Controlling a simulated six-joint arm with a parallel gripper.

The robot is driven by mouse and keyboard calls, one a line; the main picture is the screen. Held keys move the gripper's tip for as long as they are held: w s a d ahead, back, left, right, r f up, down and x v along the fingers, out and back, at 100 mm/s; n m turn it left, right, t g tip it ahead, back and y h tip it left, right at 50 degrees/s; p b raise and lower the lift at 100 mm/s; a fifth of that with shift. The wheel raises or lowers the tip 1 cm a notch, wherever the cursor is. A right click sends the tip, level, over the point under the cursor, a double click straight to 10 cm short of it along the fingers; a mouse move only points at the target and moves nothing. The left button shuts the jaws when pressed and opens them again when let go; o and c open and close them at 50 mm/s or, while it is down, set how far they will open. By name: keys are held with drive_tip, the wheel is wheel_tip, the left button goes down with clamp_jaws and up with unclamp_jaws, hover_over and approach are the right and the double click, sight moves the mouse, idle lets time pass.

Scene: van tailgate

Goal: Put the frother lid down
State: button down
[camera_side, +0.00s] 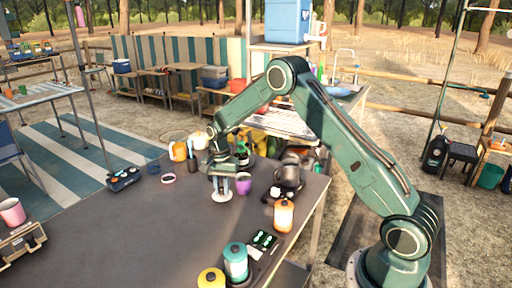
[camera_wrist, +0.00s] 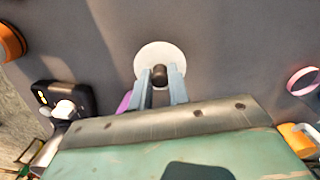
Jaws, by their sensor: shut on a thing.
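The frother lid is a white disc with a dark knob. It shows in the side view (camera_side: 222,196) near the middle of the dark table (camera_side: 150,235) and in the wrist view (camera_wrist: 150,52) at the top centre. My gripper (camera_wrist: 160,78) is shut on the knob, with one finger on each side of it. In the side view my gripper (camera_side: 222,183) points down over the lid. The lid looks level and is at or just above the tabletop; I cannot tell if it touches. The fingers hide part of the disc.
A purple cup (camera_side: 243,184) stands close to the right of the lid. A dark appliance (camera_side: 289,172) and an orange canister (camera_side: 284,216) are farther right. Teal (camera_side: 235,264) and yellow (camera_side: 210,279) canisters stand in front. The table's left-front is clear.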

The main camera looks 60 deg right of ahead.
sight(222, 187)
drive_tip(key=shift+f, duration=0.9)
drive_tip(key=shift+f, duration=0.1)
drive_tip(key=c, duration=1.3)
unclamp_jaws()
drive_tip(key=shift+c, duration=0.2)
wheel_tip(222, 187, up, 12)
drive_tip(key=shift+w+d+f, duration=0.1)
drive_tip(key=shift+d+f, duration=0.05)
drive_tip(key=shift+f, duration=0.05)
drive_tip(key=shift+r, duration=0.35)
